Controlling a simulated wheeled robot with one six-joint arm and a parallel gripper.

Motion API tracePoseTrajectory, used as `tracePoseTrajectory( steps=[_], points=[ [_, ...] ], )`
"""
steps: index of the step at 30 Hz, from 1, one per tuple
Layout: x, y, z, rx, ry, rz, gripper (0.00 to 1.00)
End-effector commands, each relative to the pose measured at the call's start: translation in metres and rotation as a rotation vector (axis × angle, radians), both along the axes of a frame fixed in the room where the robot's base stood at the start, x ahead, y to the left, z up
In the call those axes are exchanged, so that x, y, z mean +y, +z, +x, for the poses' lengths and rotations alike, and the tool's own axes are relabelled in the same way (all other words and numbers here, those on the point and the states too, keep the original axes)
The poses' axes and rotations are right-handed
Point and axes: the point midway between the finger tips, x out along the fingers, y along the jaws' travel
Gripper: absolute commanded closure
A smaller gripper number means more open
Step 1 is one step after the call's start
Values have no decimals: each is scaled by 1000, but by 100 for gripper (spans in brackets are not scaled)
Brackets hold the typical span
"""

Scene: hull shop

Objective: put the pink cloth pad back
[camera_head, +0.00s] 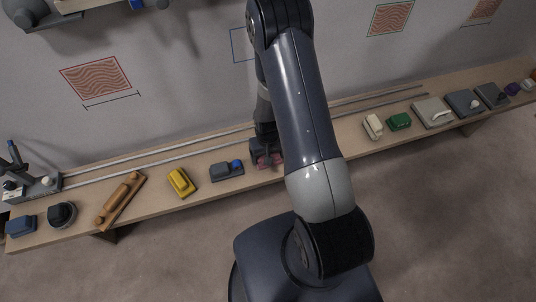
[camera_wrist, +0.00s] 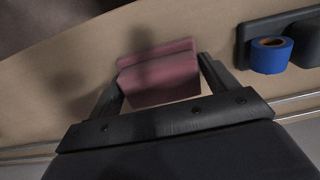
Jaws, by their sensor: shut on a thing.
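The pink cloth pad (camera_wrist: 160,78) is between the two fingers of my gripper (camera_wrist: 162,82) in the wrist view, close over the wooden bench (camera_wrist: 75,75). My gripper is shut on it. In the head view the pad (camera_head: 268,161) shows only in part below my gripper (camera_head: 265,156), at the middle of the bench (camera_head: 150,196). My arm hides the bench just to the right. I cannot tell whether the pad touches the bench top.
Left of the pad, a dark holder (camera_head: 224,172) carries a blue tape roll (camera_head: 237,164). A yellow block (camera_head: 182,182) and a wooden tool (camera_head: 120,200) lie farther left. A cream block (camera_head: 373,126) and a green block (camera_head: 399,121) stand right of my arm. Rails (camera_head: 160,157) run along the back.

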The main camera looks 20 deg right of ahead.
Motion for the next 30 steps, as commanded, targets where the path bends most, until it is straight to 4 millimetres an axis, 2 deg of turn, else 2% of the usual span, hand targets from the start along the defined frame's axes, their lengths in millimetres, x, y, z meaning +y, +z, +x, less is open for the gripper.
tracePoseTrajectory(
  steps=[7, 8, 15, 25, 30],
  points=[
    [0, -2, 0, -1, 0, 0, 39],
    [0, -2, 0, -1, 0, 0, 18],
    [0, -1, 0, 0, 0, 0, 0],
    [0, 4, 1, -2, 0, 0, 0],
    [0, 23, 2, -5, 0, 0, 0]
  ],
)
